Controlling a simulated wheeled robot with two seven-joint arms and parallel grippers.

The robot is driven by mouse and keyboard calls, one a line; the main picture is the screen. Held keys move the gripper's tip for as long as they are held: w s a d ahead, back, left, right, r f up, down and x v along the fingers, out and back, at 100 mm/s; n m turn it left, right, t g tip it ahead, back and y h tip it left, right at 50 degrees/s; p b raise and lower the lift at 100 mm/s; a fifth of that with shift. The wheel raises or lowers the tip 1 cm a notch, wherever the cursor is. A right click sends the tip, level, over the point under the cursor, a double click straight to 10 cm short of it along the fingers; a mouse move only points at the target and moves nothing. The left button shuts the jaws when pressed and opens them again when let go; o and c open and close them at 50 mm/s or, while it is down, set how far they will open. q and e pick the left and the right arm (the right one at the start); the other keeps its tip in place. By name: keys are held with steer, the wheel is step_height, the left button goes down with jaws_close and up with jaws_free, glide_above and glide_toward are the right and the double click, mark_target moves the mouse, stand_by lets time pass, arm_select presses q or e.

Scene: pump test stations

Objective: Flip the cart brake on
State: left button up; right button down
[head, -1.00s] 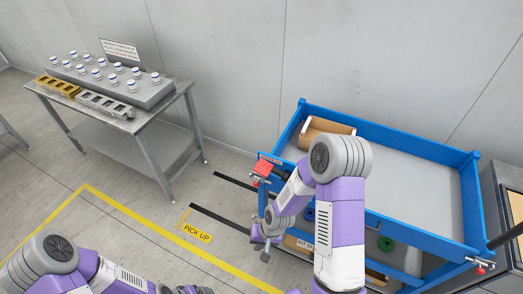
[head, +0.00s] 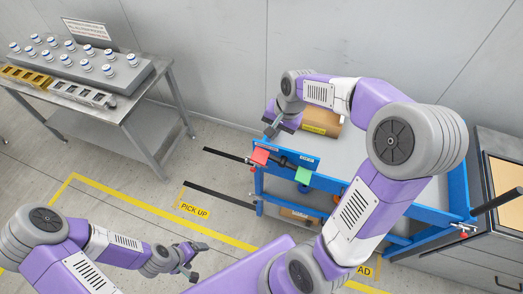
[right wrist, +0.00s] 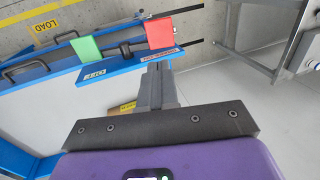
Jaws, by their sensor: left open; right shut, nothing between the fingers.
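The blue cart (head: 428,214) with a grey top stands at the right. On its left end is the brake, with a red paddle (head: 260,156) and a green paddle (head: 303,175) joined by a dark bar. The right wrist view shows the red paddle (right wrist: 160,33), the green paddle (right wrist: 86,48) and a blue label plate (right wrist: 130,63) with small, upside-down lettering. My right gripper (head: 272,128) is shut and empty, above the cart's left end beyond the paddles; whether it touches anything is unclear. My left gripper (head: 189,262) is open and empty over the floor at lower left.
A brown carton (head: 322,120) lies in the cart behind my right gripper. A steel table (head: 150,125) with several white jars stands at the left. A grey cabinet (head: 490,145) adjoins the cart's right side. Floor between table and cart is clear, with yellow and black lines.

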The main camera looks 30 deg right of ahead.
mark_target(259, 156)
steer(key=x, duration=1.4)
steer(key=shift+w+b, duration=0.1)
steer(key=shift+b, duration=0.3)
